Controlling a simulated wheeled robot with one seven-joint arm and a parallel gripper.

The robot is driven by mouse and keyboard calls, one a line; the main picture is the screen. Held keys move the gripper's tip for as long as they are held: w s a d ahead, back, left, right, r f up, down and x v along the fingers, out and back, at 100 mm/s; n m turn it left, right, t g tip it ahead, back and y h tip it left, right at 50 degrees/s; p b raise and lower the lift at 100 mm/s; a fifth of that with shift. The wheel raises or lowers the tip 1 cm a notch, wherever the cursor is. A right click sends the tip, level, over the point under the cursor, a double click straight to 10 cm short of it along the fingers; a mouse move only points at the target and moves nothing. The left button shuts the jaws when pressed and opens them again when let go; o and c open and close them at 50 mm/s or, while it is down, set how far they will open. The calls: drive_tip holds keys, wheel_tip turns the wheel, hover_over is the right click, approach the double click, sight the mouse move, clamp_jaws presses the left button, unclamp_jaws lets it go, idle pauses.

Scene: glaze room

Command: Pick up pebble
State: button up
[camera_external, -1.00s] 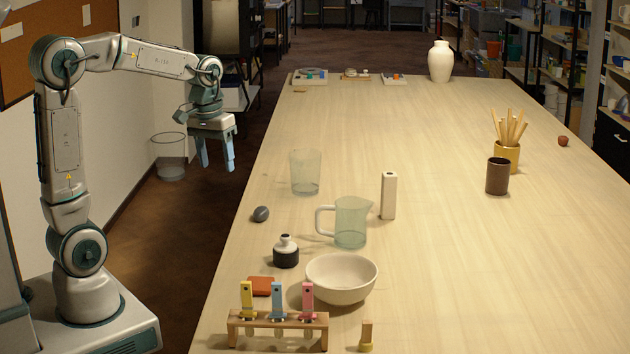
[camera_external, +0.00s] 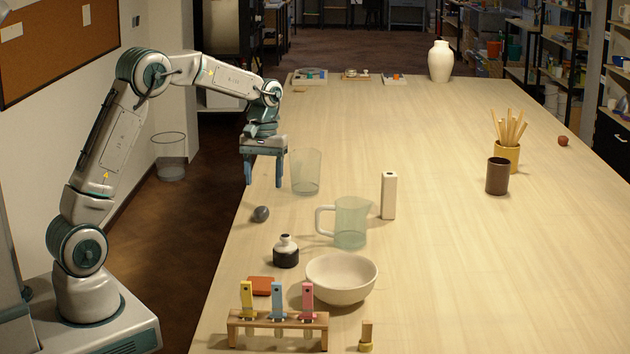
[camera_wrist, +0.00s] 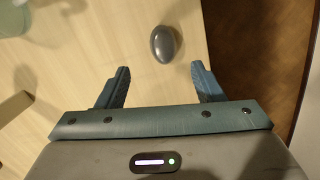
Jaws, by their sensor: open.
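The pebble (camera_external: 261,214) is a small dark grey rounded stone near the left edge of the table. It also shows in the wrist view (camera_wrist: 166,43), ahead of the fingers and roughly between their lines. My gripper (camera_external: 264,186) is open and empty, pointing down above the table's left edge, a little above and behind the pebble in the external view. In the wrist view its two blue fingers (camera_wrist: 160,78) stand wide apart and do not touch the pebble.
A clear glass (camera_external: 305,173) stands close to the right of my gripper. A glass jug (camera_external: 351,224), a white upright block (camera_external: 389,196), a black-and-white bottle (camera_external: 286,253) and a cream bowl (camera_external: 341,279) stand nearby. The floor drops away left of the table edge.

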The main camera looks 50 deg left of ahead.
sight(261, 208)
drive_tip(key=f, duration=0.5)
drive_tip(key=s+f+p, duration=0.1)
drive_tip(key=f, duration=0.2)
drive_tip(key=shift+s+d+f, duration=0.1)
drive_tip(key=c, duration=1.1)
